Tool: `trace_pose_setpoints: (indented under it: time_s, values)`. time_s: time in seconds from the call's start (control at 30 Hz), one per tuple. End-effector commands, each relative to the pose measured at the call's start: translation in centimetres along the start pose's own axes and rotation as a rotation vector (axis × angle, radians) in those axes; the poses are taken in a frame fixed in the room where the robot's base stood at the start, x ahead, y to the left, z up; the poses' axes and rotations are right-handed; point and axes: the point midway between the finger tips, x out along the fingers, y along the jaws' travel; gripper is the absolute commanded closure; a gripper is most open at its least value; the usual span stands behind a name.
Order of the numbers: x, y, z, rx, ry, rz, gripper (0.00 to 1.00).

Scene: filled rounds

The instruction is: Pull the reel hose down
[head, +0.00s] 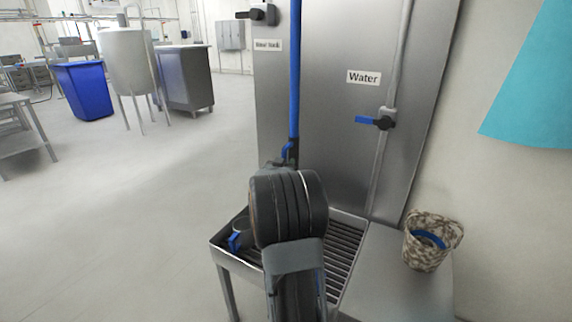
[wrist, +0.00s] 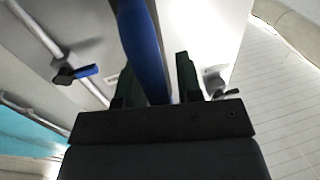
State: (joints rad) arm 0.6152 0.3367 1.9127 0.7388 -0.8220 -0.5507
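The blue reel hose (head: 295,75) hangs straight down in front of the steel panel in the head view. In the wrist view the hose (wrist: 143,45) runs between the two dark green fingers of my gripper (wrist: 158,75). The fingers stand apart, with a gap between the hose and the right finger. My gripper is open around or just beside the hose; the exact depth cannot be told. In the head view my arm hides the fingers.
A steel grated stand (head: 345,245) is below my arm. A patterned basket (head: 428,250) stands on a ledge at right. A blue-handled water valve (head: 377,121) is on the panel's pipe. A blue bin (head: 83,90) and steel tank (head: 128,60) stand back left. The left floor is clear.

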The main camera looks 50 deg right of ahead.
Motion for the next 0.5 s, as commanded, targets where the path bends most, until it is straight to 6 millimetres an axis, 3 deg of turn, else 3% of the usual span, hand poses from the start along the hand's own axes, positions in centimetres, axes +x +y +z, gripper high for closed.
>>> trace_pose_setpoints:
  time_s: [0.1, 0.37, 0.5]
  values:
    - [0.0, 0.0, -0.1, 0.001, 0.003, 0.001, 0.56]
    - [-0.1, 0.0, -0.2, 0.001, 0.005, 0.001, 0.56]
    - [-1.3, 0.0, -0.2, 0.001, 0.005, -0.001, 0.56]
